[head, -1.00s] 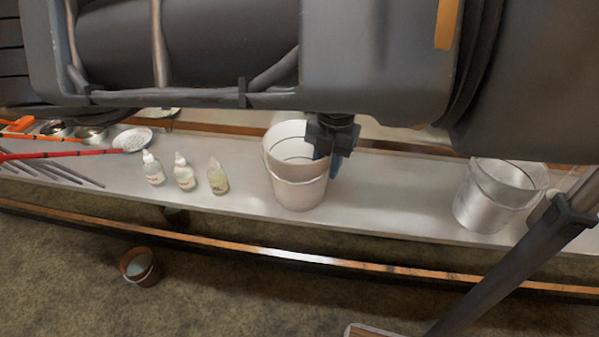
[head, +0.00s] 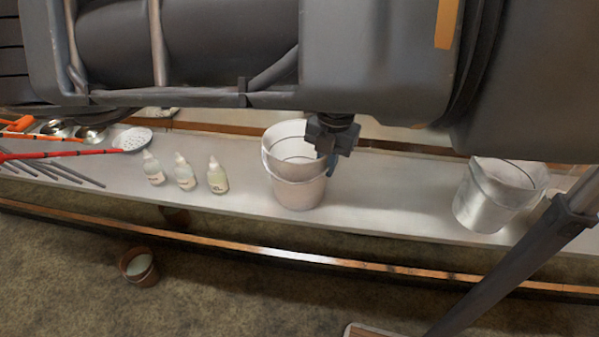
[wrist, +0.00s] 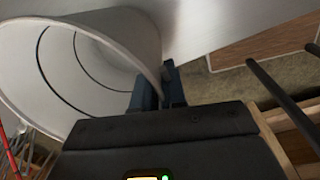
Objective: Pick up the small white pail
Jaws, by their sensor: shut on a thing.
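The small white pail (head: 297,190) stands upright on the long light shelf, right of the small bottles. Its open mouth and inner rings fill the left of the wrist view (wrist: 75,60). My gripper (head: 330,160) is at the pail's right side, pointing down, with its fingers at the rim. In the wrist view my gripper (wrist: 158,92) is shut on the pail's rim and wall. The pail's base appears to rest on the shelf; I cannot tell whether there is any gap.
A metal bucket (head: 490,198) stands farther right on the shelf (head: 390,200). Several small bottles (head: 185,174) stand left of the pail. Red-handled tools and a strainer (head: 133,139) lie at far left. A brown pot (head: 139,268) is on the floor. Shelf between pail and bucket is clear.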

